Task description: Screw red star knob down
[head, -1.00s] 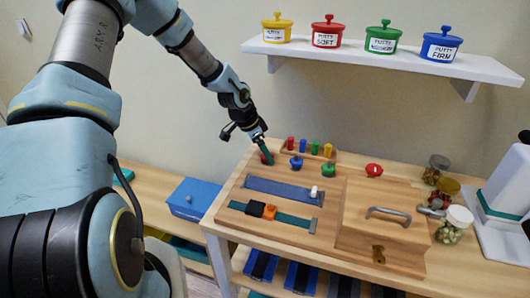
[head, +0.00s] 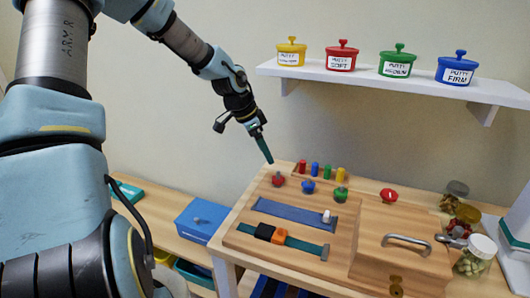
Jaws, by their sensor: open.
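The red star knob (head: 278,180) stands on the wooden board (head: 250,238) at the left end of a row with a blue knob (head: 308,187) and a green knob (head: 341,194). My gripper (head: 267,157) points down just above and slightly left of the red knob, apart from it in the picture. Its jaws are open with nothing between them. The knob's thread and how far down it sits are too small to tell.
Several coloured pegs (head: 315,170) stand behind the knobs. Blue and teal slider tracks lie in front. A wooden box with a metal handle (head: 407,242) and another red knob (head: 389,195) is at right, near jars (head: 475,255). A shelf (head: 390,79) hangs above.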

